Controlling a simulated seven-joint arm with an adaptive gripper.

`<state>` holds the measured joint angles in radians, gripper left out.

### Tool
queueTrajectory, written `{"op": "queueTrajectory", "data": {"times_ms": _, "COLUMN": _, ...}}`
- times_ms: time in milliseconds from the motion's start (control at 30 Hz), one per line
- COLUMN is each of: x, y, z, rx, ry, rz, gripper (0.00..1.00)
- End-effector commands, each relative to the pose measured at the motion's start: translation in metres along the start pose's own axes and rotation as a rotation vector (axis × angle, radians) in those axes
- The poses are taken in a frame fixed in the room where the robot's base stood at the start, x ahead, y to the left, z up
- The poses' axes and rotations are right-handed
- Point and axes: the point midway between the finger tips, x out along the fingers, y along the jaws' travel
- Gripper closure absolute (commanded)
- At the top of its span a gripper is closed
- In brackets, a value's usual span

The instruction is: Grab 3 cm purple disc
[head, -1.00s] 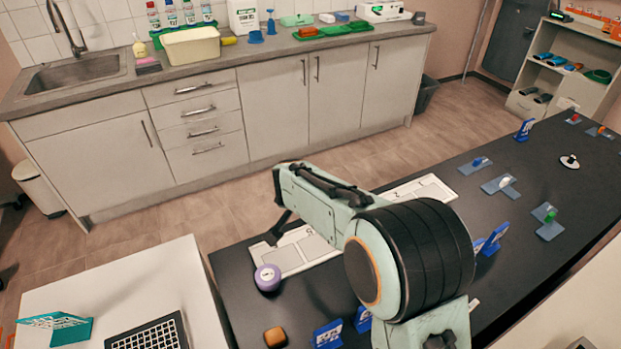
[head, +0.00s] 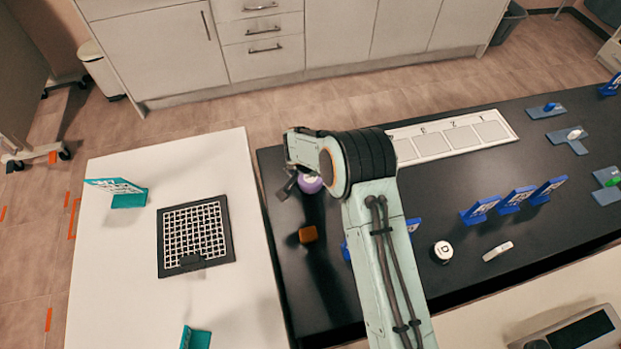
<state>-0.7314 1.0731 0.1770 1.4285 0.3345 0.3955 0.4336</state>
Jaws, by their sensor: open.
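A round purple object (head: 312,184), which looks like the purple disc, sits near the far left part of the black table (head: 285,275). My arm covers part of it from the right. My gripper (head: 297,187) is just at its left and above it in the picture, pointing down, with one dark finger clearly showing. The jaws are open. The other finger is hard to make out, and I cannot tell whether the gripper touches the disc.
An orange-brown block (head: 308,234) lies nearer than the disc. A white panel with grey squares (head: 475,136) lies right of my arm. A white table (head: 110,285) holding a black grid rack (head: 230,262) is at left.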

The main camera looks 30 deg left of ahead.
Motion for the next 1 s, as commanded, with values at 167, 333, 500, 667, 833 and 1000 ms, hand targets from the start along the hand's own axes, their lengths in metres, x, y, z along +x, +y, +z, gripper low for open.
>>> {"op": "queueTrajectory", "data": {"times_ms": 167, "x": 0.000, "y": 0.000, "z": 0.000, "rx": 0.000, "ry": 0.000, "rz": 0.000, "gripper": 0.25}}
{"op": "queueTrajectory", "data": {"times_ms": 333, "x": 0.000, "y": 0.000, "z": 0.000, "rx": 0.000, "ry": 0.000, "rz": 0.000, "gripper": 0.70}}
{"op": "queueTrajectory", "data": {"times_ms": 500, "x": 0.000, "y": 0.000, "z": 0.000, "rx": 0.000, "ry": -0.001, "rz": 0.000, "gripper": 0.70}}
{"op": "queueTrajectory", "data": {"times_ms": 667, "x": -0.001, "y": 0.000, "z": 0.000, "rx": 0.000, "ry": -0.001, "rz": 0.000, "gripper": 0.70}}
{"op": "queueTrajectory", "data": {"times_ms": 833, "x": -0.011, "y": 0.000, "z": -0.003, "rx": 0.000, "ry": 0.001, "rz": -0.001, "gripper": 0.70}}
{"op": "queueTrajectory", "data": {"times_ms": 1000, "x": -0.043, "y": 0.004, "z": -0.005, "rx": 0.001, "ry": 0.001, "rz": -0.002, "gripper": 0.70}}
